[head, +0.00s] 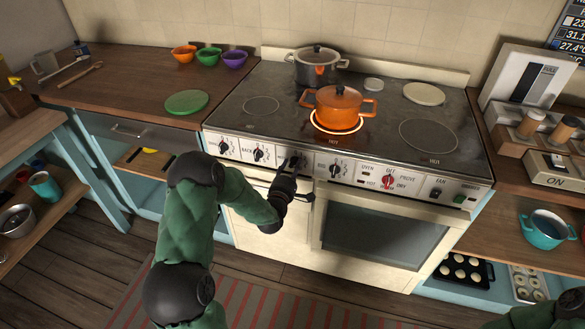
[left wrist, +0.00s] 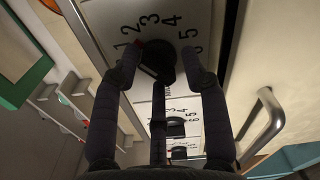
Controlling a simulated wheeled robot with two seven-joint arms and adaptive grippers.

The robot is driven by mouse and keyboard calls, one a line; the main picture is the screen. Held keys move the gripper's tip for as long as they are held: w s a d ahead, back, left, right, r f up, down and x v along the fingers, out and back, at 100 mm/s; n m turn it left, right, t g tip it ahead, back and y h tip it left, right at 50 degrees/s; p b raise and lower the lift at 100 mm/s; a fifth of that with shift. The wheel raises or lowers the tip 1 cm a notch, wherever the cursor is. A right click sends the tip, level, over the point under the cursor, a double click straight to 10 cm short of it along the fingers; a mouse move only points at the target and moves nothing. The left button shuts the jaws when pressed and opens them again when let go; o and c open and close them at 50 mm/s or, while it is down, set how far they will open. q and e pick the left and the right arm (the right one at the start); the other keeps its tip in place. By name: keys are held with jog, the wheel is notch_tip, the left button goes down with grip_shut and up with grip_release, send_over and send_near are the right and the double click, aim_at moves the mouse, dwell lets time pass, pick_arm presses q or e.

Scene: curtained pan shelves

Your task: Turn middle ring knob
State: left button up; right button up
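The stove's front control panel (head: 316,165) carries a row of black knobs with number dials. My left gripper (head: 294,176) is at the third knob (head: 293,161) from the left and partly hides it. A gap shows on each side, so the gripper looks open around the knob. An orange lidded pot (head: 339,108) stands on a glowing ring (head: 336,129) at the middle of the hob. My right gripper is out of view.
A steel pot (head: 317,66) stands at the back of the hob. An oven handle (left wrist: 268,118) lies close to the right of the gripper in the left wrist view. Bowls (head: 208,56) and a green disc (head: 187,102) are on the left counter.

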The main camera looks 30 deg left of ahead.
pick_arm(q)
jog(key=shift+s+d, duration=0.1)
jog(key=shift+s, duration=0.05)
jog(key=shift+v, duration=0.85)
jog(key=shift+r, duration=0.1)
jog(key=shift+v, duration=2.95)
